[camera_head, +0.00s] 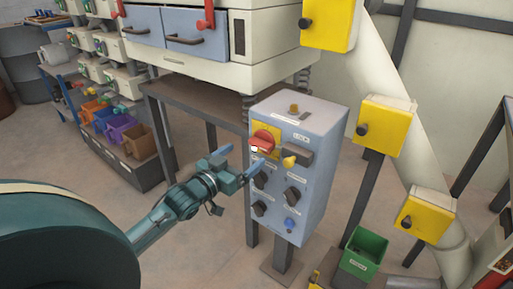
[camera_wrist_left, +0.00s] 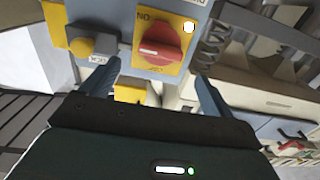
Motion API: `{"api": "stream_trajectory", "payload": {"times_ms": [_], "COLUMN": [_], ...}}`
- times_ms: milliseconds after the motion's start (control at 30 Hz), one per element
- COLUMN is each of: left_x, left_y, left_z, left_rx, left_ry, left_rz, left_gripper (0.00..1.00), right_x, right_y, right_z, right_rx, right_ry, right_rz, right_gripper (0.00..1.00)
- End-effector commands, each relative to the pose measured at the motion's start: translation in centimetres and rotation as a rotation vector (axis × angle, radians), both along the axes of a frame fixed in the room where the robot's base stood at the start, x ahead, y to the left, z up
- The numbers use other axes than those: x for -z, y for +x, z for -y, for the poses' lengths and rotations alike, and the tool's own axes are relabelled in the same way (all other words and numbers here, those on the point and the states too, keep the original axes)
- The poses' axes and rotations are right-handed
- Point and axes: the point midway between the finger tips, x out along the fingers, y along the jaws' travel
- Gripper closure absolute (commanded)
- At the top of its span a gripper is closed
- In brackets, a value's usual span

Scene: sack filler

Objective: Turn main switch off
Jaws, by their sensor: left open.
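The main switch is a red rotary knob (camera_head: 262,138) on a yellow plate, at the upper left of the front of a blue-grey control box (camera_head: 318,192). In the left wrist view the red knob (camera_wrist_left: 160,42) is at the top centre, with a white mark on its handle. Lettering on the yellow plate beside it is partly readable. My left gripper (camera_head: 241,170) is open and empty, just in front of and below the knob. In the wrist view its fingers (camera_wrist_left: 158,82) are spread below the knob, apart from it. My right gripper is not in view.
A grey and yellow lock part (camera_head: 296,154) sits right beside the switch. More black knobs (camera_head: 260,209) and a blue button are lower on the box. A green bin (camera_head: 363,254) and yellow boxes (camera_head: 384,126) stand at the right. A drawer cabinet (camera_head: 197,33) is above left.

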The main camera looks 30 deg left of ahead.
Motion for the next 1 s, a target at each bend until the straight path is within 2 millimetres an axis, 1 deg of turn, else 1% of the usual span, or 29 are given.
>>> {"api": "stream_trajectory", "payload": {"times_ms": [33, 200, 400, 567, 833, 1000], "left_x": [0.0, 0.0, 0.1, 0.0, 0.0, 0.0], "left_y": [1.1, 3.9, 6.1, 6.8, 6.8, 6.8], "left_z": [0.0, 0.3, 0.5, 0.5, 0.6, 0.6], "left_rx": [0.000, 0.000, 0.001, 0.000, 0.001, 0.001], "left_ry": [0.001, 0.001, 0.000, 0.001, 0.001, 0.000], "left_rz": [0.004, 0.002, 0.000, -0.001, -0.001, -0.001], "left_gripper": [0.13, 0.13, 0.13, 0.13, 0.14, 0.27], "right_x": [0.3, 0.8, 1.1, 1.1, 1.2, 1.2], "right_y": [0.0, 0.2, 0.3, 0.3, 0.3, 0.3], "right_z": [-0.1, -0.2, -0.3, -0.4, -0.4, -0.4], "right_rx": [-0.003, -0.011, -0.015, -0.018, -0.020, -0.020], "right_ry": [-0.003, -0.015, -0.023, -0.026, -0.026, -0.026], "right_rz": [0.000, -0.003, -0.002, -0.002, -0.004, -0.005], "right_gripper": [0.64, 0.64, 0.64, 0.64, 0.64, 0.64]}}
